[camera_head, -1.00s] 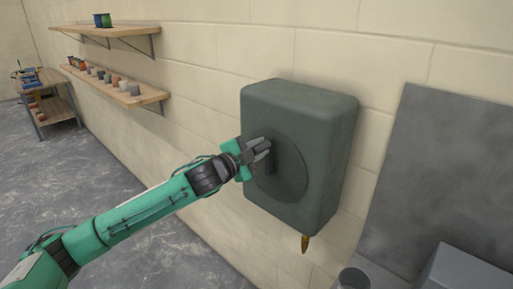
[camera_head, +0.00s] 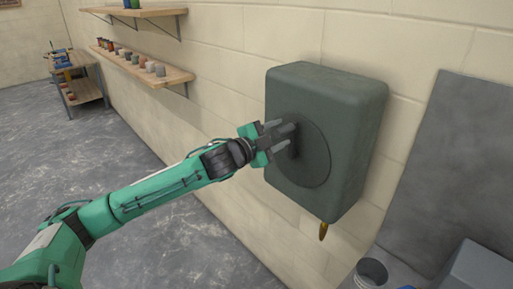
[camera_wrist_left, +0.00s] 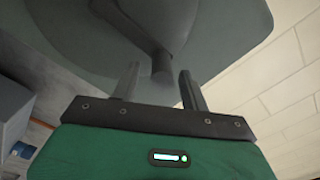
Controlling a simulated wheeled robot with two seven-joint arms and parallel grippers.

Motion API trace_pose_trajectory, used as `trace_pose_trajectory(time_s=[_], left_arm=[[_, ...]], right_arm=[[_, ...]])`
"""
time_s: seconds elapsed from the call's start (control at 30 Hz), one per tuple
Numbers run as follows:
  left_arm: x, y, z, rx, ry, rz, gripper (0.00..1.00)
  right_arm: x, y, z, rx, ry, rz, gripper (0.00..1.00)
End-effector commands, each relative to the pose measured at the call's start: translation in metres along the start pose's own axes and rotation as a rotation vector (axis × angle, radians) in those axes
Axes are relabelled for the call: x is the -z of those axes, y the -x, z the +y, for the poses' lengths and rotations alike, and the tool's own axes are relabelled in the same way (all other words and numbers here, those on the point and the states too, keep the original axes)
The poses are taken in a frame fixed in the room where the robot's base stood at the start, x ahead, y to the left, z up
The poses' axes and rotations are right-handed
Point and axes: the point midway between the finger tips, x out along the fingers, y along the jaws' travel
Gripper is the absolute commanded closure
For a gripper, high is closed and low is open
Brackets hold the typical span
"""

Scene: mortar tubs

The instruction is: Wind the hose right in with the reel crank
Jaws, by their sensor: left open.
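The hose reel is a dark green box (camera_head: 350,105) on the wall with a round disc (camera_head: 316,165) on its front. A dark crank (camera_head: 294,147) sits on the disc; its arm and knob also show in the left wrist view (camera_wrist_left: 161,62). A brass-coloured hose end (camera_head: 323,231) hangs just under the box; no other hose shows. My left gripper (camera_head: 278,132) is open at the crank, upper left of the disc's middle. In the left wrist view the knob's end lies between the two spread fingers (camera_wrist_left: 160,88); contact cannot be told. My right gripper is not in view.
Two wall shelves with small pots (camera_head: 147,74) are at the upper left, and a workbench (camera_head: 80,85) stands beyond. A grey bucket (camera_head: 371,272), a grey block (camera_head: 478,268) and a grey panel (camera_head: 450,170) are at lower right. The floor at left is clear.

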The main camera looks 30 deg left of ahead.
Motion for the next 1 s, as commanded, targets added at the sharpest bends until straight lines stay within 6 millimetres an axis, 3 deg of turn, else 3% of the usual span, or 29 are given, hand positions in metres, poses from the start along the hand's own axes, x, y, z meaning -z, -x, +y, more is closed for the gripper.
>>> trace_pose_trajectory(time_s=[0.03,0.3,0.5,0.7,1.0], left_arm=[[-0.004,0.011,0.005,-0.002,-0.002,-0.002,0.55],[-0.003,0.063,0.006,-0.004,-0.004,-0.001,0.55],[-0.002,0.092,0.005,-0.003,-0.002,-0.002,0.55],[0.0,0.108,0.003,-0.002,-0.001,0.0,0.55],[0.002,0.113,0.002,-0.002,0.001,0.002,0.55]], right_arm=[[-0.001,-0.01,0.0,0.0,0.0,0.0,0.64],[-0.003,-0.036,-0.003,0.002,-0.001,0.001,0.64],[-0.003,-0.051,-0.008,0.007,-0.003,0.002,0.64],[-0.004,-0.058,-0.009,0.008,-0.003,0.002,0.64],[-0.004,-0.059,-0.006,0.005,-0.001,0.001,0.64]])
